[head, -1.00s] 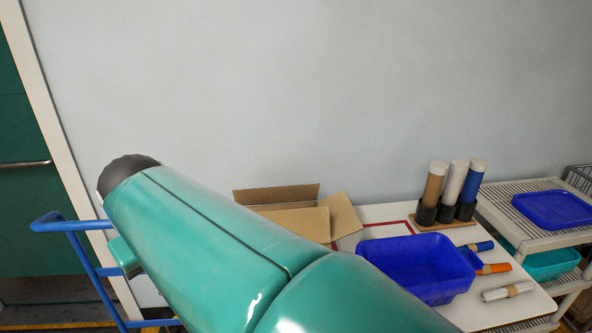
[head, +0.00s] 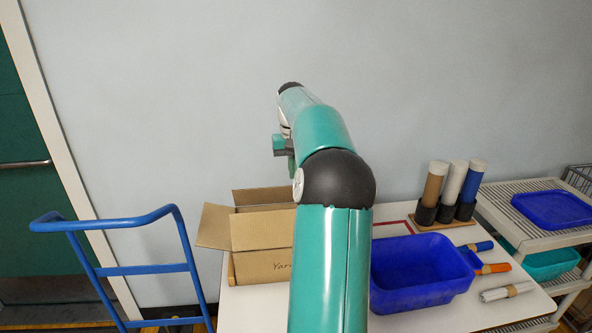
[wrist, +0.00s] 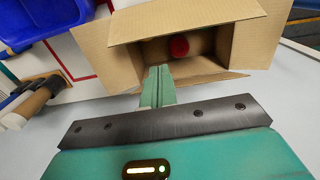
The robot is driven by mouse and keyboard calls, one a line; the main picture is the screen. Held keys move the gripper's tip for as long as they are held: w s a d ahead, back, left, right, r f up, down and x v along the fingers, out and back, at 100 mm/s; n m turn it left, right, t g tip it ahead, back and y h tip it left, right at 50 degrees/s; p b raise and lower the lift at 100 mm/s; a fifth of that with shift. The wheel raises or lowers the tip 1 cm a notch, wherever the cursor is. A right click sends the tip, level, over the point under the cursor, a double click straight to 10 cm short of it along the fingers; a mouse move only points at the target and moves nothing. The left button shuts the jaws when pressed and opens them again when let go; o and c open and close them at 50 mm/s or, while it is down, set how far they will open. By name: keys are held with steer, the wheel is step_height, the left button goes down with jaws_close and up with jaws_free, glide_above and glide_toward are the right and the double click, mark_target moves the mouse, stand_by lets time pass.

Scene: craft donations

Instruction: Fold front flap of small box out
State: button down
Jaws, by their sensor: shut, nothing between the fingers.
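The small cardboard box (head: 262,265), with writing on its front wall, stands on the white table left of the blue bin. My arm hides the box's right side there. In the wrist view, the box (wrist: 215,68) is open, with a red round item (wrist: 179,47) inside. The flap on its far side (wrist: 185,17) stands up. My gripper (wrist: 159,70) is shut and empty, its fingertips over the box's near edge; contact is unclear.
A blue bin (head: 418,292) sits right of the box. A blue trolley handle (head: 105,222) stands left of the table. The wall is behind the box.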

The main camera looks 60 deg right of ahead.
step_height(320, 180, down, 12)
steer(key=d, duration=0.1)
steer(key=shift+s+d, duration=0.15)
steer(key=shift+s, duration=0.25)
stand_by(0.5)
steer(key=shift+f, duration=0.1)
steer(key=shift+s+a, duration=0.55)
steer(key=shift+a, duration=0.05)
steer(key=shift+s+a, duration=0.1)
steer(key=shift+s+a, duration=0.3)
steer(key=shift+a, duration=0.05)
steer(key=shift+w+d+r, duration=0.15)
steer(key=shift+r, duration=0.45)
steer(key=shift+w+d+r, duration=0.1)
steer(key=shift+r, duration=0.45)
steer(key=shift+s+a, duration=0.1)
